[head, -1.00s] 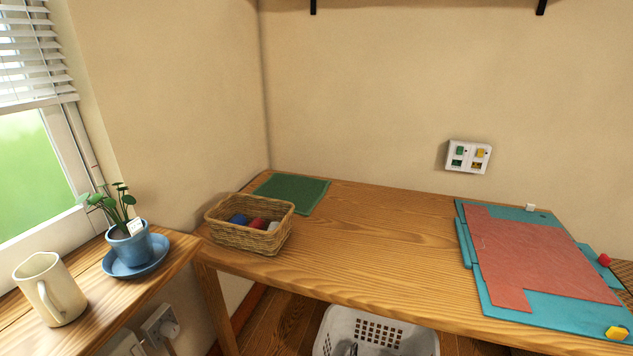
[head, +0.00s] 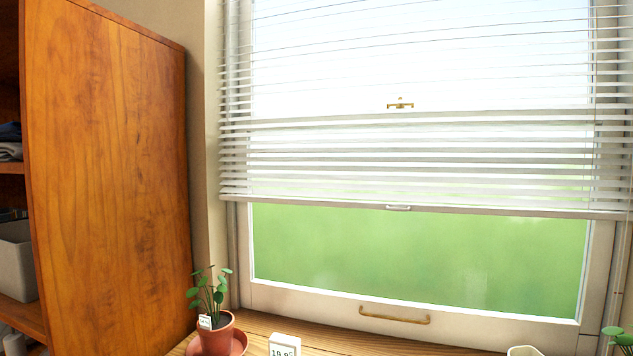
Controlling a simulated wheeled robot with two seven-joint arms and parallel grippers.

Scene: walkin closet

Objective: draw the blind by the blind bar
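The white slatted blind (head: 320,160) hangs over the upper part of the window in the head view. Its blind bar (head: 480,211) runs along the bottom edge, almost level, with a small pale handle (head: 399,207) near the middle. Below the bar the bare glass (head: 420,255) shows green outside. Neither of my grippers is in view, and nothing touches the bar.
A brass pull (head: 394,315) is on the lower window frame. On the wooden sill (head: 260,325) stand a potted plant (head: 217,334) on a saucer and a small white display (head: 285,345). A wooden cabinet (head: 110,180) stands at the left. A cream mug's rim (head: 525,350) shows at lower right.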

